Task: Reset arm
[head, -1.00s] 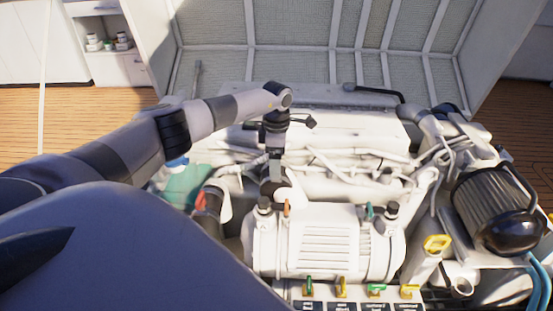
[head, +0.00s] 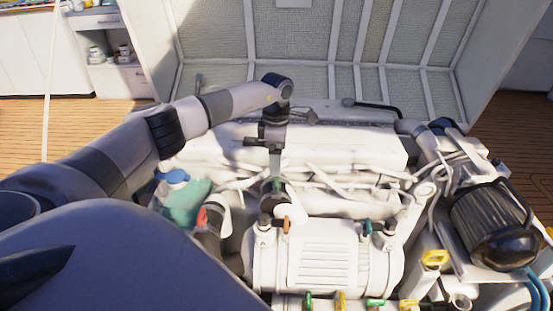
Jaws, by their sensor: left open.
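My left arm (head: 95,165) comes in from the left and reaches over the white engine (head: 320,160) in the head view. Its wrist bends down, and my left gripper (head: 275,182) points down above the back left of the white cylinder (head: 325,258). The gripper is open; its fingertips are small and partly blend with the dark round part below, so I cannot tell whether they touch it. My right gripper is not in view.
Pipes and hoses run across the engine around the gripper. A green tank with a blue cap (head: 185,195) stands at the left. A black ribbed filter (head: 492,225) is at the right, and the raised hatch (head: 300,70) stands behind. Several coloured handles line the front.

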